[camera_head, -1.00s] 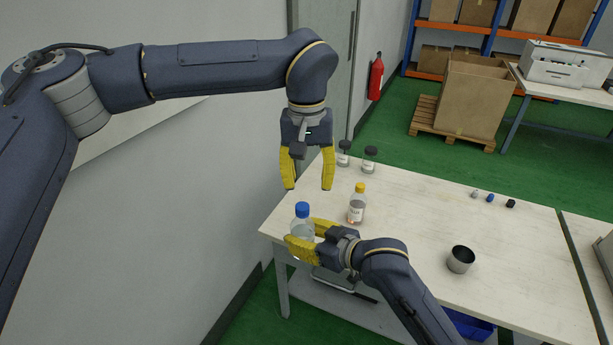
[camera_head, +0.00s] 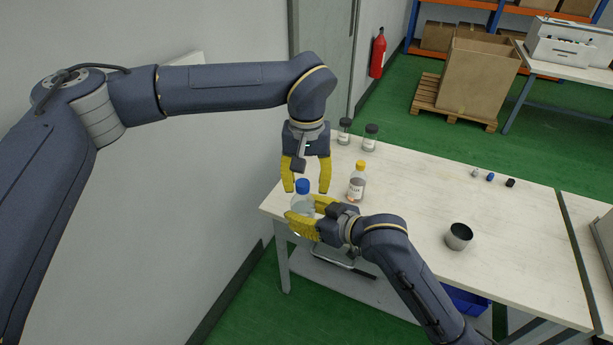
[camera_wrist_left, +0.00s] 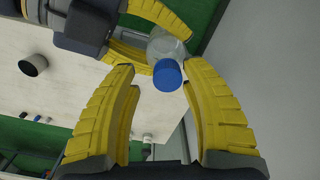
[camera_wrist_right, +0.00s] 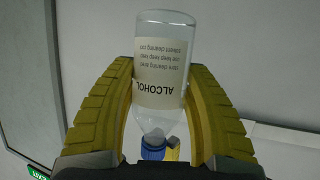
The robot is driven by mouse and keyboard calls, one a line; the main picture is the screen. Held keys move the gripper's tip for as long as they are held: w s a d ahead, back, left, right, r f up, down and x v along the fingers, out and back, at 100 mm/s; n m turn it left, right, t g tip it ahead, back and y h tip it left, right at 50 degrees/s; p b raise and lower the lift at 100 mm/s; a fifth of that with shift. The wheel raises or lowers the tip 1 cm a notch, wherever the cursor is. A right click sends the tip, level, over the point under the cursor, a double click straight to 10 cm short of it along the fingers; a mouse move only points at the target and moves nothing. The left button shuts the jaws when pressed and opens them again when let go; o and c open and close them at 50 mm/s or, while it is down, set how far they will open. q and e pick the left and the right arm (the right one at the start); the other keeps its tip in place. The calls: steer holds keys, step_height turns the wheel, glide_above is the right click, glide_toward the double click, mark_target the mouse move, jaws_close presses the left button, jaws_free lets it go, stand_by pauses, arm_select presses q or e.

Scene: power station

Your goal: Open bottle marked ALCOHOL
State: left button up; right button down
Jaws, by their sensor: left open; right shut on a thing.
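The clear bottle (camera_wrist_right: 160,60) has a label reading ALCOHOL and a blue cap (camera_head: 303,186). My right gripper (camera_head: 304,217) is shut around its body and holds it upright near the table's left corner. The bottle also shows in the left wrist view (camera_wrist_left: 166,48), gripped by the right fingers. My left gripper (camera_head: 307,190) is open, pointing down directly above the bottle. In the left wrist view the blue cap (camera_wrist_left: 167,75) sits between and just beyond the open left fingertips. I cannot tell whether the fingers touch the cap.
A bottle with a yellow cap (camera_head: 357,184) stands on the table (camera_head: 420,190) just right of the held bottle. Two dark-capped jars (camera_head: 370,138) stand at the back. A metal cup (camera_head: 458,236) and several small caps (camera_head: 490,177) are to the right.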

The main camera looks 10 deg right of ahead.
arm_select(q)
jaws_close()
stand_by(0.4)
